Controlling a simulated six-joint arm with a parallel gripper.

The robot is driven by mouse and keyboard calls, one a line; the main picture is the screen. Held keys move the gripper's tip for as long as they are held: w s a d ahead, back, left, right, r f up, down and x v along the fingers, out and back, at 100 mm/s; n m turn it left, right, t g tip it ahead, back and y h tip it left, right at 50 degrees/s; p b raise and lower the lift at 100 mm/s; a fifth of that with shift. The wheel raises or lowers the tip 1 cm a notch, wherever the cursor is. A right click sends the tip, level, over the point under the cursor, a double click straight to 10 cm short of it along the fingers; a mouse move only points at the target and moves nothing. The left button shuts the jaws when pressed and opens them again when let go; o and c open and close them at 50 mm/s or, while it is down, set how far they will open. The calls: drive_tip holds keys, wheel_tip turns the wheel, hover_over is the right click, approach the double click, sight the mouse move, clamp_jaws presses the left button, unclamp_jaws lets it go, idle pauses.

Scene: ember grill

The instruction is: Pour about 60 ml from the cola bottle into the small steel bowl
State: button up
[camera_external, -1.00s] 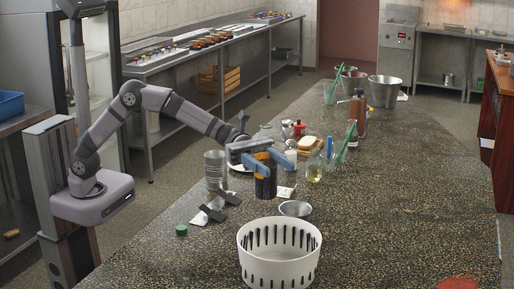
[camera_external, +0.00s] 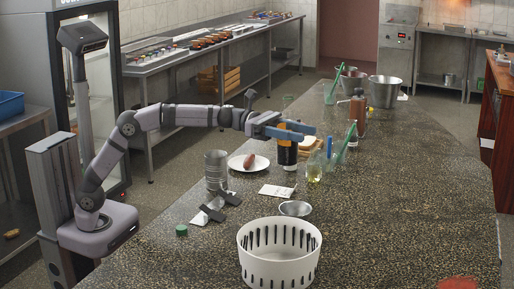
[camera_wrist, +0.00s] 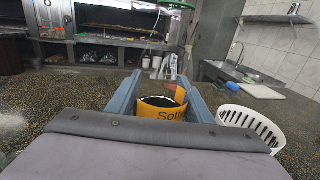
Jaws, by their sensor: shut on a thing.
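My gripper (camera_external: 290,132) has blue fingers and is shut on the dark cola bottle (camera_external: 287,157), which has an orange label band. The bottle is upright, beyond the steel bowl; I cannot tell if its base touches the counter. In the wrist view the cola bottle (camera_wrist: 160,114) sits between the fingers (camera_wrist: 160,96), its dark top and yellow-orange label showing. The small steel bowl (camera_external: 295,208) stands on the counter behind the white slotted basket, nearer the camera than the bottle. Its contents are too small to tell.
A white slotted basket (camera_external: 279,262), a steel can (camera_external: 216,170), a plate (camera_external: 236,166) with a sausage, a white card (camera_external: 277,191) and a green cap (camera_external: 181,230) are around. A clear oil bottle (camera_external: 314,168) stands close right of the cola bottle.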

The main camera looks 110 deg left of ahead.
sight(295, 157)
drive_tip(key=shift+f, duration=3.75)
drive_tip(key=shift+p, duration=0.4)
drive_tip(key=a+f+m+g+y+p, duration=0.1)
drive_tip(key=f+m+g+p, duration=0.1)
drive_tip(key=p, duration=0.5)
drive_tip(key=s+a+f+m+g+y+p, duration=0.1)
drive_tip(key=f+m+g+y+p, duration=0.1)
drive_tip(key=p, duration=0.5)
drive_tip(key=s+a+f+m+g+y+p, duration=0.1)
drive_tip(key=f+m+g+p, duration=0.1)
drive_tip(key=f+p, duration=0.3)
drive_tip(key=shift+m+g+y+p, duration=0.4)
drive_tip(key=shift+g+p, duration=0.3)
drive_tip(key=shift+p, duration=0.4)
drive_tip(key=p, duration=0.3)
drive_tip(key=shift+s+a+r+g+y, duration=0.2)
drive_tip(key=shift+g+y, duration=0.1)
drive_tip(key=shift+y, duration=0.1)
drive_tip(key=shift+a+m+p, duration=0.1)
drive_tip(key=shift+m+p, duration=0.3)
drive_tip(key=shift+p, duration=0.4)
drive_tip(key=p, duration=0.2)
drive_tip(key=g+y+p, duration=0.1)
drive_tip(key=shift+w+f+m+p, duration=0.15)
drive_tip(key=shift+f+m+p, duration=0.15)
drive_tip(key=shift+p, duration=0.05)
drive_tip(key=shift+d+y+p, duration=0.2)
drive_tip(key=shift+y+p, duration=0.1)
drive_tip(key=shift+p, duration=0.15)
